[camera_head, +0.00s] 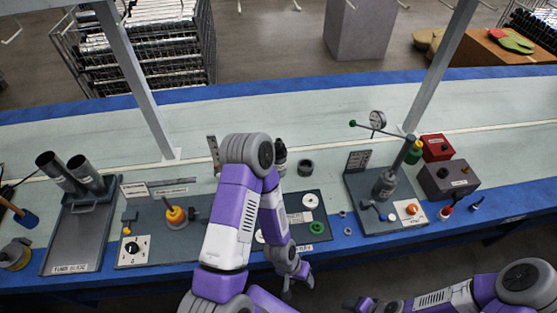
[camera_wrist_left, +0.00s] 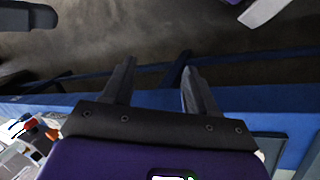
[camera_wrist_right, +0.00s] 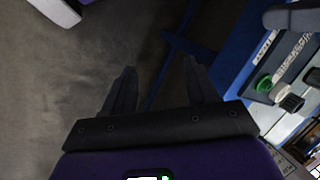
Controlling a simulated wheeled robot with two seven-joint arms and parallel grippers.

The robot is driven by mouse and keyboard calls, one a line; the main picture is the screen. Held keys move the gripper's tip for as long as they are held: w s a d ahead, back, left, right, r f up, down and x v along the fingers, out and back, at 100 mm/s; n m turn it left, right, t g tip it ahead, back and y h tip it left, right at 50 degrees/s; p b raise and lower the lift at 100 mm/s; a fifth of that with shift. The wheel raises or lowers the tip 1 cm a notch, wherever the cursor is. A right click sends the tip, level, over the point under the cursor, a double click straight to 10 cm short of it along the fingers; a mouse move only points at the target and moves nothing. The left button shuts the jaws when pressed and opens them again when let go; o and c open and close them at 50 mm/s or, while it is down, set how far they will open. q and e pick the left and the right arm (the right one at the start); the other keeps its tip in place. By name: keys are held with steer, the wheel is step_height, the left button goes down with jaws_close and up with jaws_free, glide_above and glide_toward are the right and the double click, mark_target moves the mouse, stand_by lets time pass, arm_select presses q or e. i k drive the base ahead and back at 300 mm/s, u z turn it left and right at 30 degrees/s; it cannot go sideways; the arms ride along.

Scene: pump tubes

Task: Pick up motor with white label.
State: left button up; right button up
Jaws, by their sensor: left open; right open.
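I cannot make out for certain which part is the motor with the white label. A dark upright cylinder (camera_head: 280,156) with a pale band stands behind my left arm in the head view, partly hidden by it. My left gripper (camera_head: 296,282) hangs at the table's front edge, below the middle board; its fingers are apart and empty in the left wrist view (camera_wrist_left: 157,68). My right gripper (camera_head: 358,304) is low near the bottom edge of the head view, off the table. Its fingers are apart over bare floor in the right wrist view (camera_wrist_right: 159,68).
A tube guide (camera_head: 62,238) with two grey tubes stands at the left. A grey station (camera_head: 375,222) with a gauge and lever is right of centre, beside a red box (camera_head: 436,148) and a dark grey box (camera_head: 448,179). The table's back strip (camera_head: 290,108) is clear.

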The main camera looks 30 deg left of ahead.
mark_target(281, 154)
steer(key=u, duration=1.85)
steer(key=i, duration=0.4)
steer(key=u, duration=0.45)
